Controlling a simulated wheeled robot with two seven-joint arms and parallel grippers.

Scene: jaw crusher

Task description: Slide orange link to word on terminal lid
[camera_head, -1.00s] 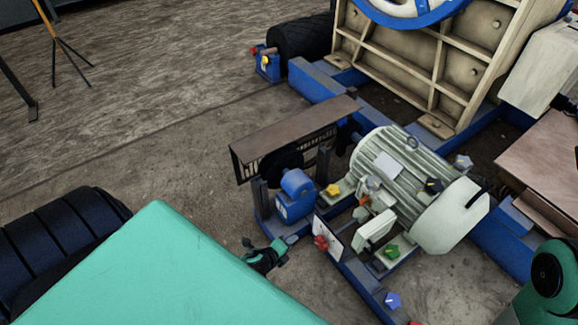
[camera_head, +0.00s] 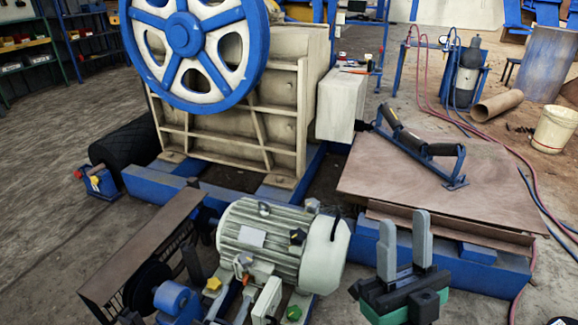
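The cream motor (camera_head: 275,240) stands low in the middle of the view. A small orange-red part (camera_head: 241,266) shows at its near side; it may be the orange link, but it is too small to be sure. A pale box-like plate (camera_head: 267,299) beside it may be the terminal lid; no word is readable on it. My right gripper (camera_head: 404,240) is to the right of the motor, with its two grey fingers pointing up, apart and empty.
The crusher with its blue flywheel (camera_head: 190,40) stands behind the motor. A brown belt guard (camera_head: 140,255) is at the left. A brown plate (camera_head: 450,190) with a dark roller bracket (camera_head: 425,147) lies at the right. Hoses and a bucket (camera_head: 553,130) are beyond it.

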